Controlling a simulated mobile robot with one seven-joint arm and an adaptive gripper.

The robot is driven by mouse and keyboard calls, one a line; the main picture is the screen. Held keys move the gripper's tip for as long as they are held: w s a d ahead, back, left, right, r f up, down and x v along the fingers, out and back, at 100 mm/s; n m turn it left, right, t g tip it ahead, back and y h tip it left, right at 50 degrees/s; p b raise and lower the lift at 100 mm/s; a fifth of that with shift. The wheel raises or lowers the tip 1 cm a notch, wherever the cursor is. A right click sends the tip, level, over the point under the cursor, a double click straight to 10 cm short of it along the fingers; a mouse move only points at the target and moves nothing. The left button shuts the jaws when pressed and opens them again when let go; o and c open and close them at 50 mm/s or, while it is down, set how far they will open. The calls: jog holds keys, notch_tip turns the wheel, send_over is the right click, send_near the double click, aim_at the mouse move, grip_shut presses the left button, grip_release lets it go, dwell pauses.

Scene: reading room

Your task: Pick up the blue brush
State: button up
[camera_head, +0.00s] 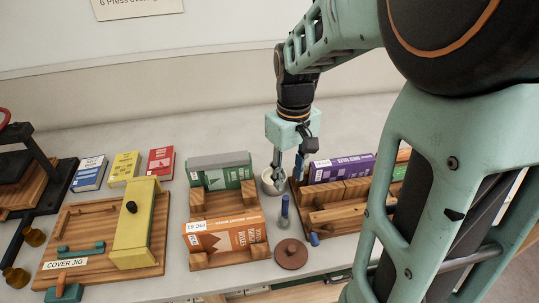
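My gripper (288,170) points down over a small pale cup (268,184) near the middle of the table. Its fingers are small and partly overlap the cup and a dark blue upright part, so I cannot tell whether they are apart or shut on something. A slim blue upright object (285,206), which looks like the blue brush, stands just in front of the cup, nearer the camera. A second small blue piece (314,240) shows lower right, beside the wooden rack; its shape is unclear.
A brown round disc (291,254) lies in front. A wooden cradle with an orange book (226,234) and a green book (220,172) stands left. A rack with a purple book (341,169) stands right. A cover jig (87,240) is far left. My arm covers the right side.

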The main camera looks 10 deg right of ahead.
aim_at(286, 198)
jog(key=f, duration=0.9)
jog(key=shift+s+a+f, duration=0.15)
jog(key=shift+a+f, duration=0.05)
jog(key=shift+f, duration=0.2)
grip_shut()
